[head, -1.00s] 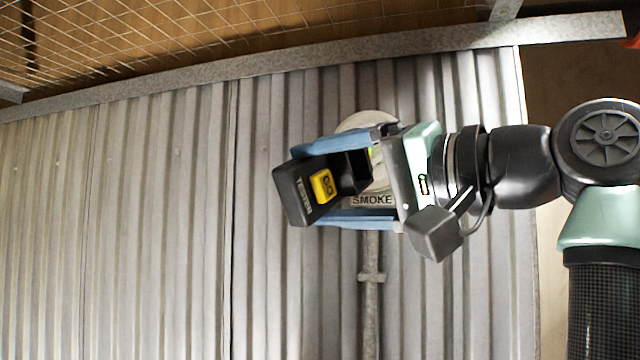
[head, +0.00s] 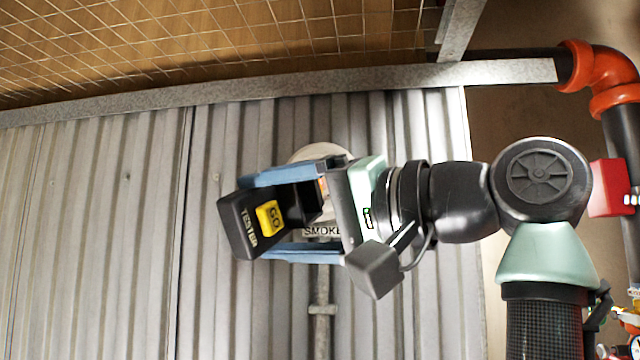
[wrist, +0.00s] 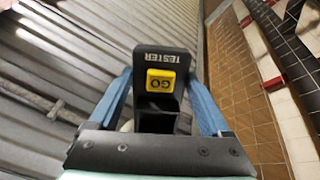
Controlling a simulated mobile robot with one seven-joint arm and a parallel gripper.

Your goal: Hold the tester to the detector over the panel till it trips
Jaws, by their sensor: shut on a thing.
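The tester is a black block with a yellow GO button (head: 270,217) and the word TESTER on its face. My gripper (head: 254,220) is shut on the tester (head: 238,226), its blue fingers along two opposite sides. The wrist view also shows the tester (wrist: 160,62) between the fingers. A pale round detector (head: 318,152) is on the ribbed metal surface behind my gripper, mostly hidden by it. A partly covered label (head: 320,231) by it reads SMOKE. The tester appears to the left of the detector in the head view; I cannot tell the gap in depth.
Ribbed grey metal sheeting (head: 95,230) fills the background. A metal edge (head: 280,84) and wire mesh (head: 200,40) run above it. A conduit (head: 322,310) runs below the label. A dark pipe with an orange elbow (head: 600,75) and a red box (head: 608,188) stand at the right.

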